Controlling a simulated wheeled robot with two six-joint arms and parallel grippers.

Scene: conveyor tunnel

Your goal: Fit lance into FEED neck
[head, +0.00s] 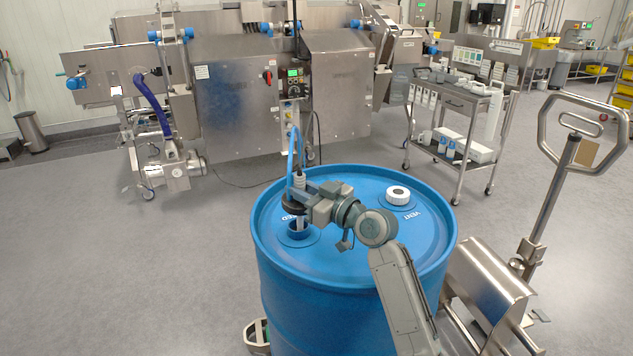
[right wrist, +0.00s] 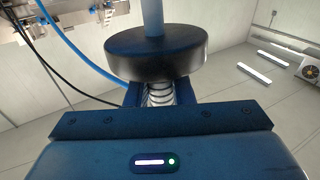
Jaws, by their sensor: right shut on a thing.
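The blue drum (head: 330,262) stands upright in the head view. Its FEED neck (head: 299,238) is a short blue ring on the left of the lid, its lettering partly covered. My right gripper (head: 306,196) is over that neck, shut on the lance (head: 293,203) by the part at its wide black collar. The collar shows large in the right wrist view (right wrist: 156,54), with a ribbed section below it between the jaws. A pale tube shows below the collar at the neck; I cannot tell how deep it sits. My left gripper is out of view.
A white cap (head: 398,193) closes the VENT neck at the right of the lid. A blue hose (head: 291,150) rises from the lance towards the steel machine (head: 238,95). A pallet jack (head: 545,215) stands close right of the drum. The floor left is clear.

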